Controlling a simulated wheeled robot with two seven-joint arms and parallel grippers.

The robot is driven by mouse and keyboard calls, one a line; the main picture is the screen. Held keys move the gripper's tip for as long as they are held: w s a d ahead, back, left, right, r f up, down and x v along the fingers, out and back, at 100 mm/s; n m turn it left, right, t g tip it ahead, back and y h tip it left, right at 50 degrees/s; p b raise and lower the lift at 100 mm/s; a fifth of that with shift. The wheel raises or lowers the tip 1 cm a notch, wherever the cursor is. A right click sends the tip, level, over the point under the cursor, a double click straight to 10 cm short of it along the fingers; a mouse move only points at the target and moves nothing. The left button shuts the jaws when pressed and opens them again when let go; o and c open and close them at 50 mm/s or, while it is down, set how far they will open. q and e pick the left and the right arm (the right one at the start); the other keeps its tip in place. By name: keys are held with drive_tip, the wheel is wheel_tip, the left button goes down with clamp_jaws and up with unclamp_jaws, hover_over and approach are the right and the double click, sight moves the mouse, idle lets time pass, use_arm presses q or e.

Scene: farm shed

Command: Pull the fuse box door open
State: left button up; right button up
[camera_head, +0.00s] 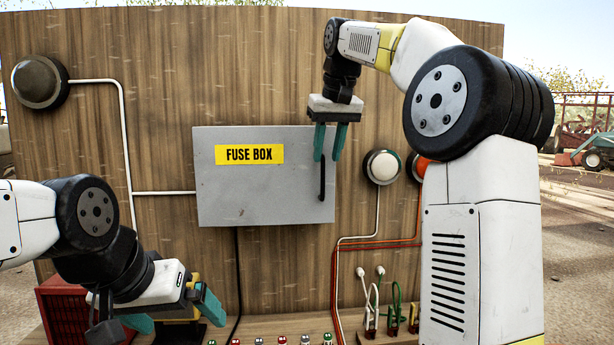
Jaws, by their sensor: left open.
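The grey fuse box (264,190) is mounted on the wooden wall, with a yellow "FUSE BOX" label. Its door looks closed. A black vertical handle (322,184) is near the door's right edge. My right gripper (327,157) points down at the box's upper right. Its two teal fingers are apart, one on each side of the handle's upper end in the picture. I cannot tell whether they touch the handle.
A dark round lamp (39,80) is at the upper left of the wall. Below are plugs (380,271), small colored parts (282,341) on a ledge and a red crate (62,308).

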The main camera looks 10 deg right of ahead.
sight(324, 173)
drive_tip(key=x, duration=0.7)
drive_tip(key=shift+w+f, duration=0.15)
drive_tip(key=shift+f, duration=0.15)
drive_tip(key=shift+c, duration=0.2)
clamp_jaws()
idle(1.0)
